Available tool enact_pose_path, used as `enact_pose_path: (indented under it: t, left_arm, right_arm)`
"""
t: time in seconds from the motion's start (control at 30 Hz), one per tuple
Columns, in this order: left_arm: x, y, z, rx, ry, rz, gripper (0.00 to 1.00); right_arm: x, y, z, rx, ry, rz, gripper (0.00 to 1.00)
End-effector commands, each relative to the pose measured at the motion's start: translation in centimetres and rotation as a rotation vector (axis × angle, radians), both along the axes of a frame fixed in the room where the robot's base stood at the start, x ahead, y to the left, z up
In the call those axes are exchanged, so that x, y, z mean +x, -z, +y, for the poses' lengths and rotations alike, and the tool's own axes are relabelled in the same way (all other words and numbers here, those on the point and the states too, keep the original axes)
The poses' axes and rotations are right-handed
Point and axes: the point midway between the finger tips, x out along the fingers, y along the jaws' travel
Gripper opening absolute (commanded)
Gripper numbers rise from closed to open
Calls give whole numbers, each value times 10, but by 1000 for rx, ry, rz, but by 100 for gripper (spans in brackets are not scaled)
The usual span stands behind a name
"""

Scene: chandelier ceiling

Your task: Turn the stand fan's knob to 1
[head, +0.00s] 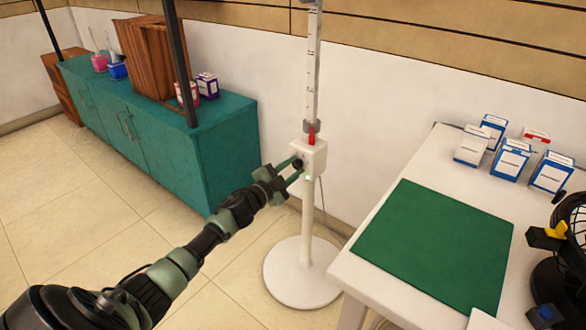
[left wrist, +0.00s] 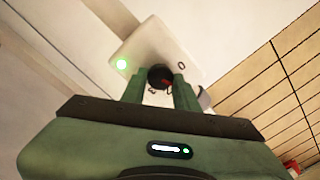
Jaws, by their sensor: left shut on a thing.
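The stand fan's white pole (head: 313,70) rises from a round white base (head: 302,273) on the floor. Its white control box (head: 314,160) sits partway up the pole; the fan head is out of view. My left gripper (head: 296,170) reaches the box's front and is shut on the dark round knob (head: 298,163). In the left wrist view the knob (left wrist: 160,76) sits between the two green fingers (left wrist: 160,92). My right gripper is not in view.
A white table (head: 400,160) with a green mat (head: 435,245) and several small boxes (head: 510,160) stands right of the fan. A dark object with a yellow part (head: 556,231) is at the right edge. A teal cabinet (head: 225,150) stands left. Floor ahead is clear.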

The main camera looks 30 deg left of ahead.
Motion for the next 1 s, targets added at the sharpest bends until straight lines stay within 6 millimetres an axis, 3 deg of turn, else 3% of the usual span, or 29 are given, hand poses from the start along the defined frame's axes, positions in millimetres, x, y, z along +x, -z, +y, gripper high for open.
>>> enact_pose_path:
  t: [0.2,0.23,0.3,0.67,1.0]
  left_arm:
    - [0,1,0,-1,0,2,0]
    - [0,1,0,-1,0,2,35]
    - [0,1,0,-1,0,2,52]
    - [-3,0,0,-2,0,2,52]
    - [-54,1,4,-2,1,5,52]
  right_arm:
    - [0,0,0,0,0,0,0]
    - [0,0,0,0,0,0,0]
    - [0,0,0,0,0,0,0]
    - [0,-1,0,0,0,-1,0]
    - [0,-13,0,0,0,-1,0]
